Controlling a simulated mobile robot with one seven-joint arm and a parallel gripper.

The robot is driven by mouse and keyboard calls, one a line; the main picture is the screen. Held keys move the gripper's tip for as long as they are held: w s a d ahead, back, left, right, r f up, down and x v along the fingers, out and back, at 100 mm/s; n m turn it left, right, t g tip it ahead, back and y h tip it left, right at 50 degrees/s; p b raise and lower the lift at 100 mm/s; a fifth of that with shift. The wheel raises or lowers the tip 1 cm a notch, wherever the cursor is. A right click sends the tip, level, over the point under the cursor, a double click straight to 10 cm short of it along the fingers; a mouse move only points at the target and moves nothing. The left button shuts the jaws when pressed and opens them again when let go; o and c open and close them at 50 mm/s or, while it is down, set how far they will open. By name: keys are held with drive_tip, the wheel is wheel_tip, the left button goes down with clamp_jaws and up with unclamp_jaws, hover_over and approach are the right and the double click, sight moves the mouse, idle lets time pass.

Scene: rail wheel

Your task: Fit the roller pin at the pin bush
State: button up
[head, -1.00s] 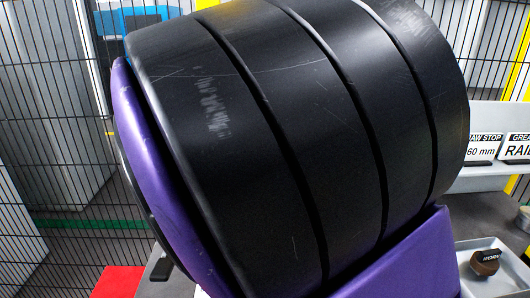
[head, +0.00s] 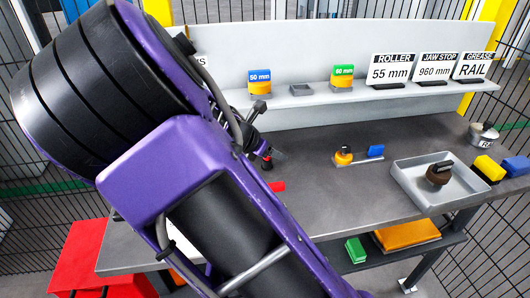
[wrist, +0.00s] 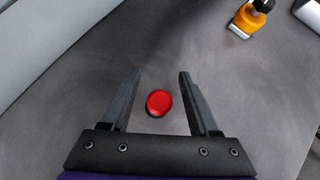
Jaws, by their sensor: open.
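My gripper (wrist: 161,74) is open in the wrist view, its two dark fingers apart. A small round red-topped piece (wrist: 159,103) shows between the fingers, above the grey bench; I cannot tell whether it is touched. In the head view my gripper (head: 257,146) is small and partly hidden behind my arm, near the red piece (head: 267,162). I cannot tell which piece is the roller pin or the pin bush.
A grey tray (head: 408,185) holding a brown knob (head: 439,173) stands at the right of the bench (head: 330,205). A pot (head: 482,134) and yellow block (head: 488,168) are beyond it. The back shelf (head: 310,110) carries labels and coloured blocks. A red box (head: 88,255) is lower left.

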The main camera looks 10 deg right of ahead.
clamp_jaws()
idle(0.3)
idle(0.3)
